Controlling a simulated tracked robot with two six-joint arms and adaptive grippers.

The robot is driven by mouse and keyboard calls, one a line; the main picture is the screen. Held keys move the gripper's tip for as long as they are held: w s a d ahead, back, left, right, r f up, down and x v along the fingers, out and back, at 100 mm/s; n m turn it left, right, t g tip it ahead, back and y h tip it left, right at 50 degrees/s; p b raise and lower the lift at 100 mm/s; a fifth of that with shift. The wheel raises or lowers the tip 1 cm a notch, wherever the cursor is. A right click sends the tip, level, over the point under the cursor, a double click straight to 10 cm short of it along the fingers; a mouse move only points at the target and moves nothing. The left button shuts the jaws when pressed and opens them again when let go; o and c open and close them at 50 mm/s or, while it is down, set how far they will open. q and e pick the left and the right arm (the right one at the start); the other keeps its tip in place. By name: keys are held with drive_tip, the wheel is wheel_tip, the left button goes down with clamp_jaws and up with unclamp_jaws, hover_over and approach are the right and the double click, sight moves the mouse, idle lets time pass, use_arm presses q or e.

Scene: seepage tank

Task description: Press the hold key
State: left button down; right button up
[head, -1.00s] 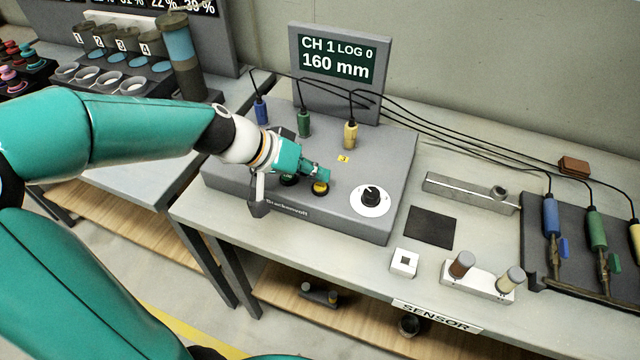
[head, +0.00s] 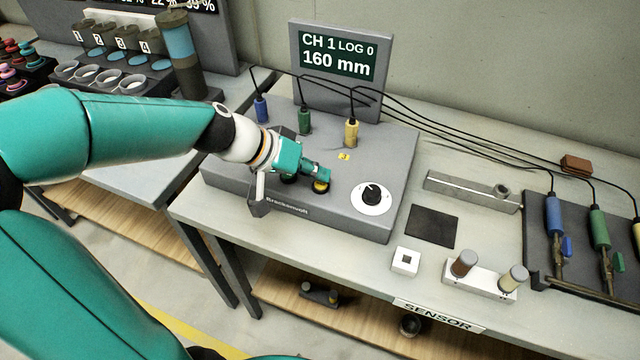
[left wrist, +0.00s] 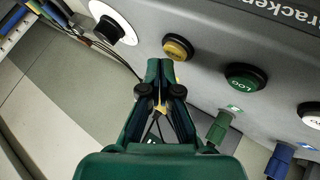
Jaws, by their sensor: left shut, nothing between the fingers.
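The grey console (head: 385,160) carries a row of round keys along its front. A yellow key (head: 320,186) sits beside my left gripper (head: 322,171); the yellow key also shows in the left wrist view (left wrist: 178,48). A green key (left wrist: 246,80) and a third, dark-rimmed key (left wrist: 312,113) lie farther along the row in that view. I cannot read a hold label on any key. My left gripper is shut and empty, its fingertips (left wrist: 165,68) near the yellow key. I cannot tell whether they touch it. My right gripper is not in view.
The display (head: 338,62) reads CH 1, LOG 0, 160 mm. A white dial with a black knob (head: 372,196) is right of the keys. Blue, green and yellow plugs (head: 351,132) with cables stand behind them. A sensor stand (head: 480,280) is farther right.

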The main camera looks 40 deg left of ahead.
sight(318, 184)
use_arm(q)
drive_tip(key=shift+f+b, duration=0.55)
drive_tip(key=shift+b, duration=0.05)
idle(0.8)
drive_tip(key=shift+r, duration=0.2)
drive_tip(key=shift+r+p, duration=0.5)
drive_tip(key=shift+r, duration=0.15)
drive_tip(key=shift+r+p, duration=1.8)
drive_tip(key=shift+r, duration=0.75)
